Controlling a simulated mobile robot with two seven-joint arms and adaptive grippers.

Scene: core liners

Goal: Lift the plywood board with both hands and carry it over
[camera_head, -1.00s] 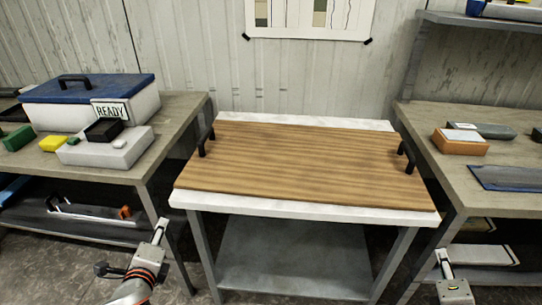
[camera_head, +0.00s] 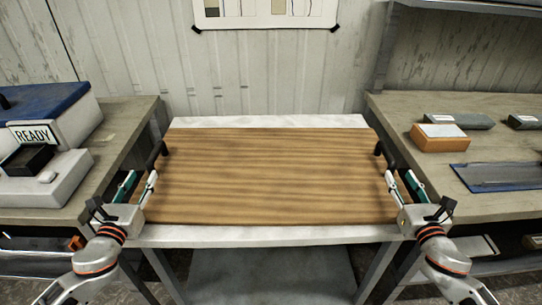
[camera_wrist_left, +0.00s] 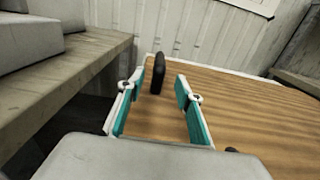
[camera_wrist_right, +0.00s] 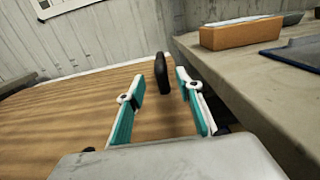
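The plywood board (camera_head: 265,178) lies flat on a white-topped table (camera_head: 250,122), with a black handle near each short side. My left gripper (camera_head: 141,182) is open at the board's left side. In the left wrist view the left handle (camera_wrist_left: 158,73) stands just ahead, between the open fingers (camera_wrist_left: 157,95) in the picture. My right gripper (camera_head: 402,182) is open at the right side. In the right wrist view the right handle (camera_wrist_right: 162,73) appears between the open fingers (camera_wrist_right: 160,95). I cannot tell whether any finger touches a handle.
A right bench (camera_head: 430,105) holds an orange-brown block (camera_head: 438,138), a grey block and a blue-edged sheet (camera_head: 500,176). Both benches stand close beside the table.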

